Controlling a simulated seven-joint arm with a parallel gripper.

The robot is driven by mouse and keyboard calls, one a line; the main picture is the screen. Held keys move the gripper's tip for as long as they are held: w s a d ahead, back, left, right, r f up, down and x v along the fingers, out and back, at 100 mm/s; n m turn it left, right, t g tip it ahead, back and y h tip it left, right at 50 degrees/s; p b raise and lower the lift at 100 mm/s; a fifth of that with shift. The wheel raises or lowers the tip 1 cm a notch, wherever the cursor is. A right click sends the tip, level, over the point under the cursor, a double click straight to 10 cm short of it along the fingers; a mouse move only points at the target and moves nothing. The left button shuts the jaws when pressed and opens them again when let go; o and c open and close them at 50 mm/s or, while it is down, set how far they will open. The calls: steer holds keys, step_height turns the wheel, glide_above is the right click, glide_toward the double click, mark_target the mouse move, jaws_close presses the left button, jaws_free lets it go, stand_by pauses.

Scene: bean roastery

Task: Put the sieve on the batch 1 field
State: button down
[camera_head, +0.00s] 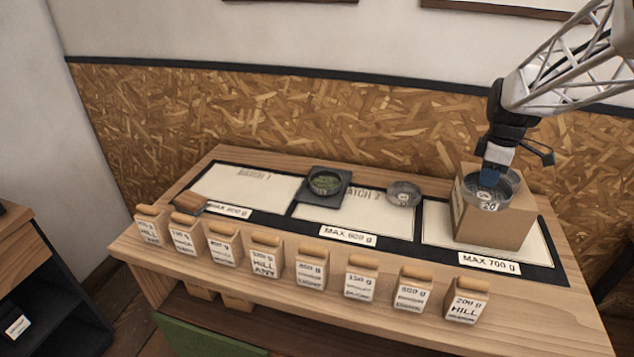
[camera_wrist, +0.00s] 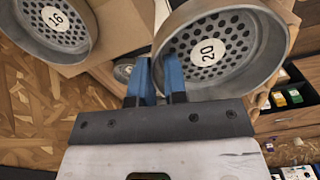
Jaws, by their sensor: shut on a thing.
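My gripper (camera_head: 494,177) is at the right, above the cardboard box, its blue fingers pointing down. In the wrist view, the gripper (camera_wrist: 159,68) is shut on the rim of a round metal sieve marked 20 (camera_wrist: 240,45). In the head view this sieve (camera_head: 506,205) hangs at the top of the box. The batch 1 field (camera_head: 250,190) is the pale left area of the black mat, largely bare. A brown block lies at its lower left corner, and a dark scale with a dish overlaps its right side.
Another sieve, marked 16 (camera_wrist: 60,38), sits at the cardboard box (camera_head: 490,233). A small sieve (camera_head: 403,194) lies on the batch 2 field. The dish of green beans (camera_head: 325,181) stands on the dark scale (camera_head: 322,201). Several labelled bags (camera_head: 311,267) line the table front.

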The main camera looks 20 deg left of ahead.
steer(key=w+a, duration=0.2)
steer(key=a, duration=1.7)
steer(key=w+a, duration=0.3)
steer(key=a, duration=1.7)
steer(key=s+a, duration=0.4)
steer(key=a, duration=1.1)
steer(key=f, duration=1.6)
steer(key=shift+s+d+f, duration=0.15)
steer(key=shift+d, duration=0.25)
glide_above(270, 182)
steer(key=shift+f, duration=0.7)
steer(key=shift+f, duration=1.75)
